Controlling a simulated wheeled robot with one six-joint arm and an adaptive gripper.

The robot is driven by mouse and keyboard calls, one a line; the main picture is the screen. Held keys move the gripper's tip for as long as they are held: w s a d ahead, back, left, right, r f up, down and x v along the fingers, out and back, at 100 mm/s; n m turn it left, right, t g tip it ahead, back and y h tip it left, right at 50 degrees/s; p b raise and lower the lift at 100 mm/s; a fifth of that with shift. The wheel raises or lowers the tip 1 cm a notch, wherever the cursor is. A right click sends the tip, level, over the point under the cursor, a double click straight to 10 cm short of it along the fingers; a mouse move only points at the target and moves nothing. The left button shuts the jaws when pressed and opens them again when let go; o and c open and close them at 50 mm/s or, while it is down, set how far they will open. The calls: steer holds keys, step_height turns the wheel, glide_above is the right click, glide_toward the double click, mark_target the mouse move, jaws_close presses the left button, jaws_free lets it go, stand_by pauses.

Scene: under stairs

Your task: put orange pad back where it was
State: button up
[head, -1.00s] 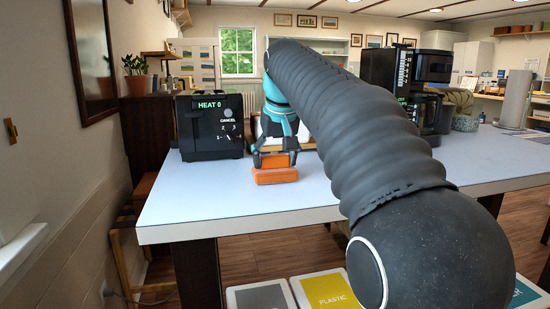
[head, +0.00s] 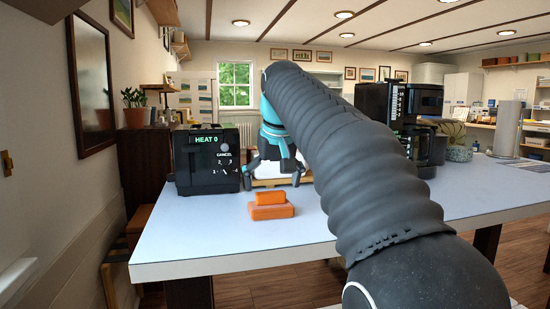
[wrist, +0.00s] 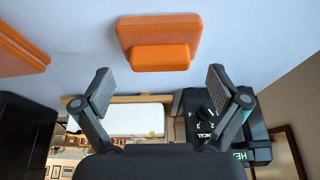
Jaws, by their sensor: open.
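A flat orange pad (head: 271,212) lies on the pale tabletop right of the toaster. A smaller orange block (head: 271,198) rests on it. In the wrist view the pad (wrist: 158,20) and the block (wrist: 159,58) show at the top centre. Which one the task means I cannot tell. My gripper (head: 272,178) is open and empty, above and behind them. In the wrist view both fingers (wrist: 159,80) are spread wide, apart from the orange pieces. Another orange item (wrist: 14,52) shows at the left edge there; I cannot match it in the head view.
The black toaster (head: 207,160) stands to the left, close to my gripper. A black coffee machine (head: 399,115) stands at the back right, partly behind my arm. A white thing (wrist: 133,119) with a wooden edge lies behind the orange pieces. The front left tabletop (head: 190,235) is clear.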

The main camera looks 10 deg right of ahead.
steer(key=v, duration=0.9)
steer(key=s+f, duration=0.5)
steer(key=f, duration=0.1)
steer(key=s+f, duration=1.3)
steer(key=f, duration=0.4)
steer(key=s+f+t, duration=0.1)
steer(key=s+f, duration=0.6)
steer(key=f, duration=0.4)
steer(key=shift+s+f, duration=0.2)
steer(key=shift+f, duration=0.1)
